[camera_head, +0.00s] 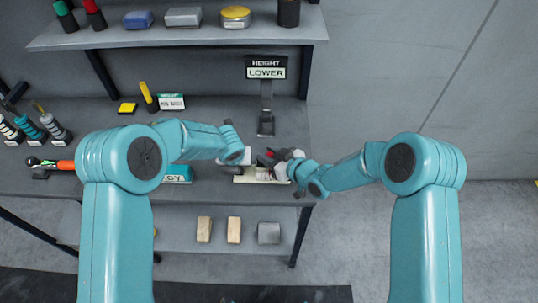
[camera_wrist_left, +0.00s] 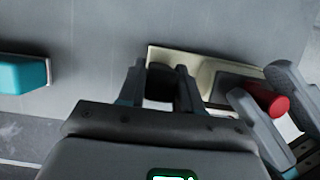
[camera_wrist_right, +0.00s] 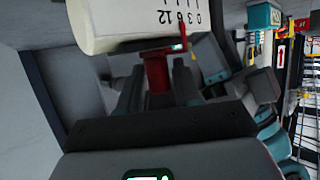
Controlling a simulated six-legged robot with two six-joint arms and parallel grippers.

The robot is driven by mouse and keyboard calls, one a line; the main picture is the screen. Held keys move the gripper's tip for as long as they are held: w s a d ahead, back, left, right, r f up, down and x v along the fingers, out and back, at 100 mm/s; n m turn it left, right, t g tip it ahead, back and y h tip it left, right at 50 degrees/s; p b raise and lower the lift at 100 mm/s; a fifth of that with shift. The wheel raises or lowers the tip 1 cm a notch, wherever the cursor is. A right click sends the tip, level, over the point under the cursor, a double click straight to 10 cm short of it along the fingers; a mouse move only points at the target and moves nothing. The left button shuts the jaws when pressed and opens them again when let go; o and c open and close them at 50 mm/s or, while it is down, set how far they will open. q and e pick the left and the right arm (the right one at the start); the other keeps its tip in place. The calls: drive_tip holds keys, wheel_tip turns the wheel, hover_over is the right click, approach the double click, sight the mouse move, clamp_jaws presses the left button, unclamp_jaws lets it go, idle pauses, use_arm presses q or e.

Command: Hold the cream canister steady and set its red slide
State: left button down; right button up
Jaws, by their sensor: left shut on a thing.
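The cream canister (camera_head: 242,179) is at the bench's front edge, partly hidden by my grippers in the head view. Its cream side with a dark scale fills the top of the right wrist view (camera_wrist_right: 115,22). In the left wrist view (camera_wrist_left: 205,72) it carries dark parts. My left gripper (camera_wrist_left: 167,75) is shut on a dark part there. The red slide (camera_wrist_right: 157,72) stands between the fingers of my right gripper (camera_wrist_right: 157,85), which look apart with small gaps beside it. The slide's round red end shows in the left wrist view (camera_wrist_left: 268,99). The slide's setting is unclear.
A sign (camera_head: 266,67) reading "HEIGHT LOWER" stands behind the canister on a dark post. A teal block (camera_head: 178,173) lies left of my left gripper. A shelf (camera_head: 180,36) with several items hangs above. Wooden blocks (camera_head: 204,229) lie on the lower shelf. Open floor lies to the right.

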use_arm(q)
drive_tip(key=shift+s+f, duration=0.2)
drive_tip(key=shift+f, duration=0.1)
use_arm(e)
drive_tip(key=v, duration=1.2)
use_arm(q)
drive_tip(key=c, duration=0.7)
unclamp_jaws()
drive_tip(key=shift+w, duration=0.2)
use_arm(e)
drive_tip(key=shift+w, duration=0.1)
use_arm(q)
drive_tip(key=shift+r, duration=0.15)
